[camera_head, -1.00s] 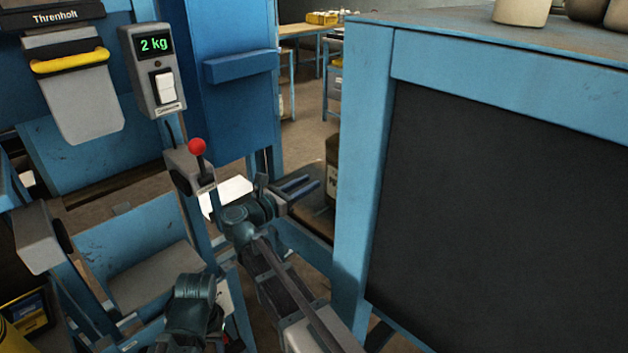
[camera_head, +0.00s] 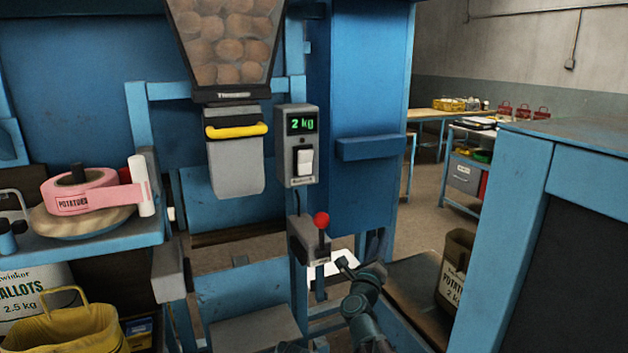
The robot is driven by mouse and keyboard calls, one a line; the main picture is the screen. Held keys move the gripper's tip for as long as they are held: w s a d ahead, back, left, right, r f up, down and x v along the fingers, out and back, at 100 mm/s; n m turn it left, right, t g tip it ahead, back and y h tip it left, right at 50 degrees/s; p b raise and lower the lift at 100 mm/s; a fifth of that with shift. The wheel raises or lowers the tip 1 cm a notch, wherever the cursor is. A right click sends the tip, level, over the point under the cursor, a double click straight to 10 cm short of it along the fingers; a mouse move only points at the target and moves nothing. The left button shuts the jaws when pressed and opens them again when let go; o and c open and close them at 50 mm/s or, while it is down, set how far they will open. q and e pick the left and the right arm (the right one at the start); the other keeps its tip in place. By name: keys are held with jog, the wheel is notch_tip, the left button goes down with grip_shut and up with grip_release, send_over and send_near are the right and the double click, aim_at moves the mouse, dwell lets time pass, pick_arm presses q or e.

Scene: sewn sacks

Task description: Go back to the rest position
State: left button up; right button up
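My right gripper (camera_head: 350,268) shows at the lower middle, on the dark teal arm that comes up from the bottom edge. It is beside and just right of the grey lever box (camera_head: 309,240) with the red-knobbed lever (camera_head: 321,220), apart from the knob as far as I can see. I see nothing held in it, but its fingers are small and dark, so their opening is unclear. My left gripper does not show.
The potato hopper (camera_head: 226,45) has a chute with a yellow handle (camera_head: 236,131). The scale display (camera_head: 302,125) reads 2 kg. A potato sack (camera_head: 453,278) stands at right by a blue bench (camera_head: 500,210).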

jog(key=s+a+f+n+g+y, duration=0.35)
jog(key=a+f+n+y, duration=0.2)
jog(key=f+n, duration=0.4)
jog(key=s+a+f+n+g+y, duration=0.3)
jog(key=a+f+n+g+y, duration=0.25)
jog(key=n, duration=0.75)
jog(key=s+d+f+n+g+h, duration=0.1)
jog(key=s+d+f+n+g, duration=0.25)
jog(key=s, duration=0.35)
jog(key=s+d+f+n+g+h, duration=0.1)
jog(key=s+d+f+n+g, duration=0.2)
jog(key=s+f, duration=0.3)
jog(key=s+d+f+n+g+h, duration=0.1)
jog(key=s+d+f+n+g, duration=0.2)
jog(key=s, duration=0.5)
jog(key=s+a+r+n+h, duration=0.25)
jog(key=s+a, duration=0.25)
jog(key=a, duration=0.6)
notch_tip(320, 180, up, 12)
jog(key=y+p, duration=0.1)
jog(key=p, duration=1.2)
jog(key=shift+d+f+g, duration=0.2)
jog(key=shift+f+g, duration=0.05)
jog(key=shift+g, duration=0.1)
jog(key=shift+n, duration=0.25)
